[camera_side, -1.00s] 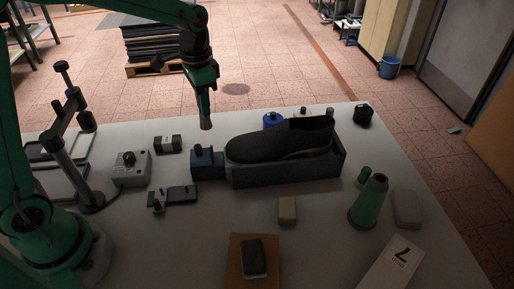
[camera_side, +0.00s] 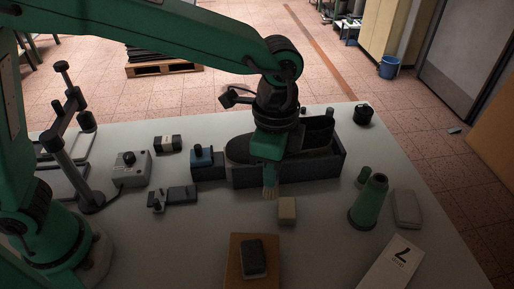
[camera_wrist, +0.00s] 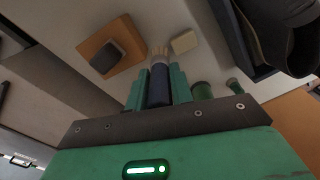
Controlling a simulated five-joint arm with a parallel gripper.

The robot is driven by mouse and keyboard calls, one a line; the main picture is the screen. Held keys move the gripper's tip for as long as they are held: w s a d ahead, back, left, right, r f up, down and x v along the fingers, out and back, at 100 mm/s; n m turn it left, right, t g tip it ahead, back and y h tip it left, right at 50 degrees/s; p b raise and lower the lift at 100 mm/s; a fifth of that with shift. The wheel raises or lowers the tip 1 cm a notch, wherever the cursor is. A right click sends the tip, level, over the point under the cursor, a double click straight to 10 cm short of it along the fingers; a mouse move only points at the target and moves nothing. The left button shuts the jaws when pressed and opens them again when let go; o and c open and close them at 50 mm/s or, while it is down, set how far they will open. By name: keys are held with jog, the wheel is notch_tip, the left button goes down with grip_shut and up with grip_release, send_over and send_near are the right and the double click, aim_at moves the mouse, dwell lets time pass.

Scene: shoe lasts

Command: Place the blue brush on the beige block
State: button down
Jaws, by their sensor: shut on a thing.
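My gripper (camera_side: 267,160) hangs over the table in front of the shoe box and is shut on the blue brush. In the wrist view the dark blue handle of the brush (camera_wrist: 159,88) sits between the green fingers, with pale bristles pointing away from my gripper. In the side view the bristles (camera_side: 270,191) point down and the handle is hidden by my gripper. The beige block (camera_side: 287,210) lies on the table just right of the bristle tips and nearer the camera. The block also shows in the wrist view (camera_wrist: 184,42), right of the bristles.
A dark shoe (camera_side: 318,133) sits in a blue-grey box (camera_side: 300,174) behind the block. A green cone (camera_side: 369,200) stands to the right. A brown board (camera_side: 236,270) bearing a dark block (camera_side: 254,258) lies in front. The table between board and beige block is clear.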

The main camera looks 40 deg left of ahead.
jog(key=s+d+m, duration=0.2)
jog(key=s+d, duration=0.2)
jog(key=d, duration=0.1)
jog(key=shift+s+d+r, duration=0.15)
jog(key=shift+s+r, duration=0.05)
jog(key=shift+s, duration=0.15)
jog(key=shift+w, duration=0.1)
send_over(288, 207)
notch_tip(288, 207, down, 7)
jog(key=shift+f, duration=2)
jog(key=shift+f, duration=0.1)
jog(key=c, duration=1.2)
grip_release()
jog(key=shift+c, duration=0.2)
